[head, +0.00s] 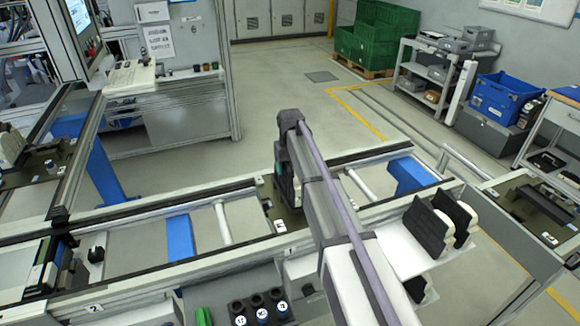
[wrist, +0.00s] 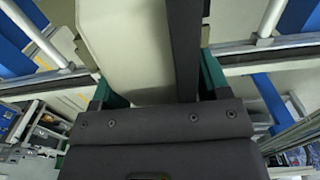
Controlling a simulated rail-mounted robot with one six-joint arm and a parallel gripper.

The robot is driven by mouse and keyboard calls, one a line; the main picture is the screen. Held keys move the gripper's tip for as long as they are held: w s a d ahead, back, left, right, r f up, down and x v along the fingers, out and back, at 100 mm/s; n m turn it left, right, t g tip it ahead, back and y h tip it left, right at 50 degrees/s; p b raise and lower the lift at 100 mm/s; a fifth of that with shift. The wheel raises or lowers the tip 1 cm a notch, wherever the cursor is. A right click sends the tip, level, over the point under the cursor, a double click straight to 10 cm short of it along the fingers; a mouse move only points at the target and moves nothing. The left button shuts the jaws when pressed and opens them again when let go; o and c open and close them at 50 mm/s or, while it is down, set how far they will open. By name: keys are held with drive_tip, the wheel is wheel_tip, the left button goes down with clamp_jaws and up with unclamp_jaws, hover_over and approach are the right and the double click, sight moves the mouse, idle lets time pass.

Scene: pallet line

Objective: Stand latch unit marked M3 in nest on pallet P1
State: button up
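My gripper (wrist: 160,88) shows in the wrist view with its green fingers on both sides of a cream latch unit (wrist: 135,50) that has a black strip along it. The fingers appear closed against the unit's sides. No M3 mark is readable. In the head view my arm reaches over the conveyor, and the unit is mostly hidden behind it, low over the pallet (head: 292,222) by the label 1. I cannot tell whether the unit touches the pallet; the nest is hidden.
More cream and black latch units (head: 428,228) stand on a holder right of my arm. Black cups with round labels (head: 262,312) and a green part (head: 203,317) are at the front. Conveyor rails (head: 150,212) run left and right. Another pallet (head: 540,208) is at far right.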

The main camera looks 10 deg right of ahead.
drive_tip(key=shift+o, duration=0.8)
drive_tip(key=shift+r, duration=0.1)
drive_tip(key=r+p, duration=1.2)
drive_tip(key=shift+s+r, duration=0.1)
drive_tip(key=shift+s, duration=0.1)
drive_tip(key=s+m, duration=0.2)
drive_tip(key=s, duration=3.1)
wheel_tip(320, 180, down, 19)
drive_tip(key=b, duration=1.8)
drive_tip(key=shift+w, duration=0.45)
